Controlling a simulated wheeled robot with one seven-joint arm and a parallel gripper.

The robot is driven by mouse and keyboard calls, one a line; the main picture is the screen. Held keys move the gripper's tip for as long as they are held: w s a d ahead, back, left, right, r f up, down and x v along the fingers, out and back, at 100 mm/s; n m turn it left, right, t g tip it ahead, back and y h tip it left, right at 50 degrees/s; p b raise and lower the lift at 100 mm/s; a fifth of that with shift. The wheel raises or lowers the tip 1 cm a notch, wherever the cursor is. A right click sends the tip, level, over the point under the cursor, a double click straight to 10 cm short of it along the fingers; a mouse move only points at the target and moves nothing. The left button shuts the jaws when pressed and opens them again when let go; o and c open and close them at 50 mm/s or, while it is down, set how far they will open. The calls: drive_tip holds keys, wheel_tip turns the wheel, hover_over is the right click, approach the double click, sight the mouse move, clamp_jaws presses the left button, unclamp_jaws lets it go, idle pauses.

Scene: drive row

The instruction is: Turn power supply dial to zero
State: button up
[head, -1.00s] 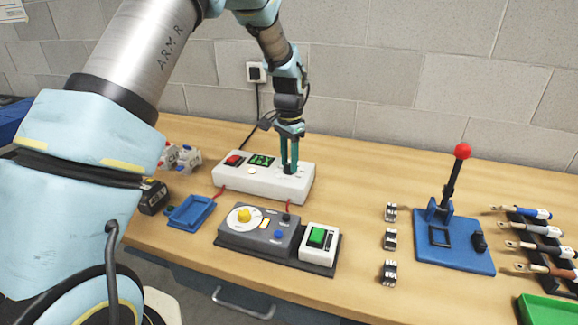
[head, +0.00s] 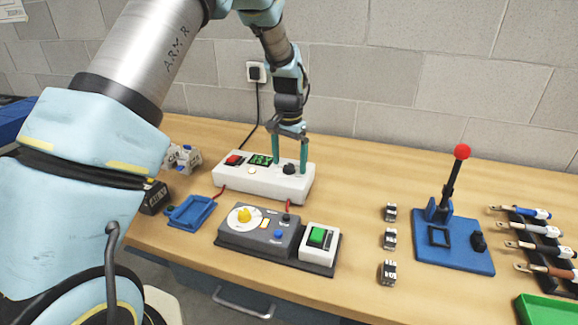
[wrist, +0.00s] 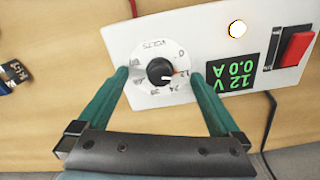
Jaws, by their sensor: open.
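The white power supply (head: 240,178) stands on the bench near the wall. Its black dial (wrist: 160,71) sits in a printed volts scale, and its red mark points toward the 12. The dial also shows in the head view (head: 289,169). The green display (wrist: 232,82) reads 12 V and 0.0 A, upside down in the wrist view. My gripper (head: 290,160) is open above the supply's right end, pointing down. In the wrist view its teal fingers (wrist: 160,76) stand on either side of the dial, with gaps to the knob.
A red switch (wrist: 297,48) and a lit round lamp (wrist: 237,30) are on the supply. A blue lever press (head: 455,245) is at right.

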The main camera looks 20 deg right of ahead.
drive_tip(key=shift+r+p, duration=2.3)
drive_tip(key=shift+r, duration=1.25)
drive_tip(key=shift+f+b, duration=0.2)
drive_tip(key=shift+b, duration=0.45)
drive_tip(key=m+b, duration=0.1)
drive_tip(key=b, duration=0.2)
drive_tip(key=shift+w+d, duration=0.1)
drive_tip(key=r+m+b, duration=0.1)
drive_tip(key=b, duration=0.2)
drive_tip(key=shift+r+m, duration=0.1)
drive_tip(key=shift+m, duration=0.2)
drive_tip(key=b, duration=0.4)
hover_over(289, 165)
wheel_tip(289, 165, down, 4)
drive_tip(key=shift+f, duration=0.8)
